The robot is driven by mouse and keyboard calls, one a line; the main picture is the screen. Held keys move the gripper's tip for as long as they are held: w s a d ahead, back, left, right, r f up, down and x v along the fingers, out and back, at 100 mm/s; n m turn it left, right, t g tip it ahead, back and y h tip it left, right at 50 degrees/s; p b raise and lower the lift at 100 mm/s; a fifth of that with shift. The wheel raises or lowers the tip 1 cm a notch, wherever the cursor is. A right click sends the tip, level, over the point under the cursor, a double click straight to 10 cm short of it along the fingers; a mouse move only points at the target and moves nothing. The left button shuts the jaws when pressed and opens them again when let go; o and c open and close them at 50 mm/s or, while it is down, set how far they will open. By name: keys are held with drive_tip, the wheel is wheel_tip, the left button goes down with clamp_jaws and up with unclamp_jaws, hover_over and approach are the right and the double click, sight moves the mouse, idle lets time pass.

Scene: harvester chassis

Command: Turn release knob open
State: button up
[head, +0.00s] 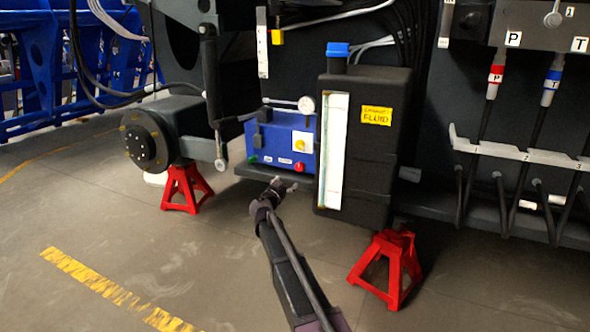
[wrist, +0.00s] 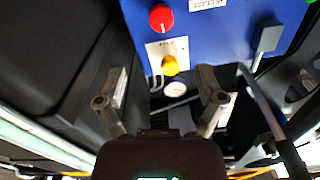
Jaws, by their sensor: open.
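A blue box (head: 270,143) is mounted low on the chassis, left of the black fluid tank. A red knob (head: 299,167) is at its lower right. In the wrist view, where the box appears upside down, the red knob (wrist: 161,17) is beside a white label (wrist: 208,4) reading RELEASE. A yellow knob (wrist: 169,66) sits on a white plate nearer the fingers; it also shows in the head view (head: 299,145). My gripper (wrist: 162,92) is open and empty, its fingers apart from both knobs. In the head view my gripper (head: 284,185) is just below the box front.
The black tank (head: 388,150) with its pale sight strip is close on the right of my gripper. A round gauge (head: 306,104) is above the box. Red stands (head: 186,188) are under the chassis. The floor in front is clear.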

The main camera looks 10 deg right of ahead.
sight(299, 168)
drive_tip(key=shift+w, duration=0.15)
drive_tip(key=x, duration=1.3)
drive_tip(key=shift+w+d, duration=0.2)
drive_tip(key=shift+w, duration=0.1)
drive_tip(key=c, duration=1.2)
